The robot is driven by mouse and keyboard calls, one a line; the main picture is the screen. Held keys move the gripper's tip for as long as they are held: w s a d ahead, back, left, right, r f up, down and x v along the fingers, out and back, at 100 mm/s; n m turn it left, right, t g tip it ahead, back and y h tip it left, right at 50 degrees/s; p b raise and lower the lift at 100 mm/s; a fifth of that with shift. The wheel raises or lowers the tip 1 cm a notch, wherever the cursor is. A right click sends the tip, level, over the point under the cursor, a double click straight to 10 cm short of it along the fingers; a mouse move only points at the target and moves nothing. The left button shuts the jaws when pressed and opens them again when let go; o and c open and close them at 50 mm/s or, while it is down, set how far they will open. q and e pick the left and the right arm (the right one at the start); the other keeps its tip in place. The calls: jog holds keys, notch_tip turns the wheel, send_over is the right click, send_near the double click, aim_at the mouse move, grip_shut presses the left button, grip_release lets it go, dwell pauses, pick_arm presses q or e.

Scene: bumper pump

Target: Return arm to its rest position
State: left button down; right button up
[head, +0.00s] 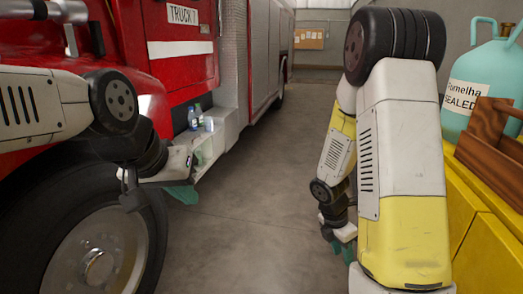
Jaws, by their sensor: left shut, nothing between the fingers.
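My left arm comes in from the left in front of the red truck. My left gripper (183,194) hangs just in front of the truck's side step, with its teal fingertips low, shut and empty. My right arm is large and near on the right, bent downward. My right gripper (346,242) hangs low over the floor. Its teal fingers are partly hidden behind the arm's yellow link, so whether they are open or shut is unclear.
A red fire truck (184,68) fills the left, with a big wheel (98,262). Several small bottles (196,117) stand on its step (222,130). A teal jug (478,83) and brown wooden carrier (486,137) stand on a yellow cabinet (470,215). The floor (265,165) between is clear.

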jog(key=s+a+r+m+t+y, duration=0.1)
jog(key=s+a+r+m+t, duration=0.1)
jog(key=r+m, duration=0.5)
jog(key=s+a+r+m+t+y, duration=0.2)
jog(key=s+a+r+m, duration=0.2)
jog(key=r+m, duration=0.3)
jog(key=s+a+r+m+t+y, duration=0.2)
jog(key=s+r+m, duration=0.3)
jog(key=r, duration=0.9)
jog(key=a+m, duration=0.1)
jog(key=m, duration=0.2)
jog(key=shift+s+r, duration=0.2)
jog(key=shift+s, duration=0.1)
jog(key=shift+a, duration=0.1)
